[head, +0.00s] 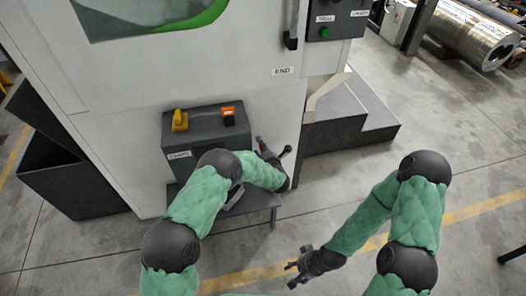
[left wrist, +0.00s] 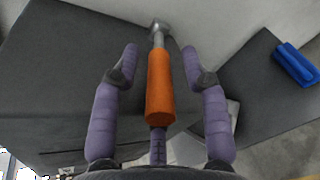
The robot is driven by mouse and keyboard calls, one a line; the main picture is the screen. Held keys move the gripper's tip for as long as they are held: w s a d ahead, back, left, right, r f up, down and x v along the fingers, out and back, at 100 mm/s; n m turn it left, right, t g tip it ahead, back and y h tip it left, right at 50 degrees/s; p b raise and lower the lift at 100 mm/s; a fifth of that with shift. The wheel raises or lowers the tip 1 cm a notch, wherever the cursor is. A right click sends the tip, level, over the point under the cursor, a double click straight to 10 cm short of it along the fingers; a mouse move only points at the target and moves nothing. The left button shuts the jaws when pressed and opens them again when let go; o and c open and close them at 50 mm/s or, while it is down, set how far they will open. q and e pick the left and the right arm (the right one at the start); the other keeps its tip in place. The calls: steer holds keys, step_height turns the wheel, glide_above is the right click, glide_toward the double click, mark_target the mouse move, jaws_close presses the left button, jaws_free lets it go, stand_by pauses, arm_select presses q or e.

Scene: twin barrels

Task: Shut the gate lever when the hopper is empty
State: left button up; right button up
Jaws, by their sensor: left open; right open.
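An orange-handled lever (left wrist: 159,88) with a metal rod and end knob shows in the left wrist view; I take it to be the gate lever. My left gripper (left wrist: 160,52) is open, with one finger on each side of the lever and visible gaps. In the head view my left gripper (head: 273,147) is low at the front of the white machine (head: 125,85); the lever is mostly hidden there. My right gripper (head: 294,267) is open and empty over the floor. I cannot make out a hopper or its contents.
A dark box (head: 180,150) with a yellow switch (head: 180,121) and an orange switch (head: 228,116) stands against the machine, left of my left gripper. A grey stepped block (head: 350,125) is to the right. A blue object (left wrist: 296,63) shows in the wrist view. The right floor is mostly clear.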

arm_select(q)
jaws_close()
steer(key=shift+w+a+r+g+p, duration=0.1)
steer(key=shift+w+r+g+p, duration=0.1)
steer(key=shift+r+g+p, duration=0.85)
steer(key=w+r+g+h+p, duration=0.1)
steer(key=g+p, duration=0.1)
steer(key=p, duration=0.3)
steer(key=w+r+g+h+p, duration=0.1)
steer(key=g+p, duration=0.1)
steer(key=p, duration=0.4)
steer(key=shift+w+a+r, duration=0.1)
steer(key=shift+a+r, duration=0.15)
steer(key=shift+a, duration=0.05)
steer(key=shift+w+a+g+p, duration=0.15)
steer(key=shift+g+p, duration=0.2)
steer(key=shift+p, duration=0.4)
